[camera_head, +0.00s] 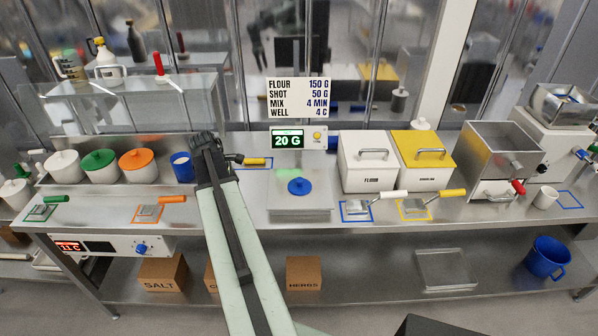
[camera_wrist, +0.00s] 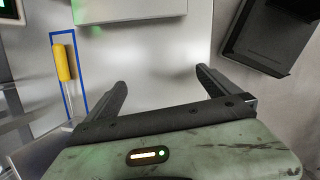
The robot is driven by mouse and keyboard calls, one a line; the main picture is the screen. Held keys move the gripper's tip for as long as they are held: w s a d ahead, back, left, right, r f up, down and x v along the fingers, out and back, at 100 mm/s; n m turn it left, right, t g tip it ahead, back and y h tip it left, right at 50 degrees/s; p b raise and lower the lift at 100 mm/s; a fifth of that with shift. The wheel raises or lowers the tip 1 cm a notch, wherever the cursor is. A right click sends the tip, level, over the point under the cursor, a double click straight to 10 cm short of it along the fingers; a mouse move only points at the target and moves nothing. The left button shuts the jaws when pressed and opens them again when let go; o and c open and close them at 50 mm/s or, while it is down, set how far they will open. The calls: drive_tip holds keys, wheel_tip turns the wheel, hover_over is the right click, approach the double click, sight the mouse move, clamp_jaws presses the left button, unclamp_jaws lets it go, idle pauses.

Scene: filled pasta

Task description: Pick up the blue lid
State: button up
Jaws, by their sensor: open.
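The blue lid (camera_head: 299,186) is a round disc with a small knob, lying on the flat square plate of the scale (camera_head: 299,206) in the middle of the counter. The scale's display (camera_head: 288,140) reads 20 G. My gripper (camera_head: 203,150) is left of the lid and farther back, beside the blue cup. In the wrist view my gripper (camera_wrist: 160,88) is open, with two dark fingers apart and nothing between them. The lid does not show in the wrist view.
A yellow-handled tool (camera_head: 255,161) lies in a blue outline behind the scale. White-lidded (camera_head: 368,160) and yellow-lidded (camera_head: 423,160) bins stand right of the scale. The blue cup (camera_head: 183,167) and lidded tubs (camera_head: 138,165) stand left of my arm. A glass-like shelf (camera_head: 150,90) stands behind.

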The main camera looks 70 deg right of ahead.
sight(299, 179)
drive_tip(key=s+d+r, duration=0.1)
drive_tip(key=s+d, duration=0.3)
drive_tip(key=s, duration=0.1)
drive_tip(key=s+d+r+n+g+p, duration=0.1)
drive_tip(key=s+d+r, duration=0.1)
drive_tip(key=s+d, duration=0.3)
drive_tip(key=s+d+r+n+p, duration=0.1)
drive_tip(key=s+d, duration=0.3)
drive_tip(key=s, duration=0.2)
drive_tip(key=shift+s+d+r+g, duration=0.15)
drive_tip(key=shift+d+r+g, duration=0.15)
drive_tip(key=shift+r+g, duration=0.1)
drive_tip(key=b+x, duration=0.2)
drive_tip(key=shift+f, duration=0.5)
drive_tip(key=b+x, duration=0.5)
drive_tip(key=shift+a+f, duration=0.1)
drive_tip(key=c, duration=1.2)
drive_tip(key=shift+c, duration=0.2)
drive_tip(key=shift+r, duration=0.3)
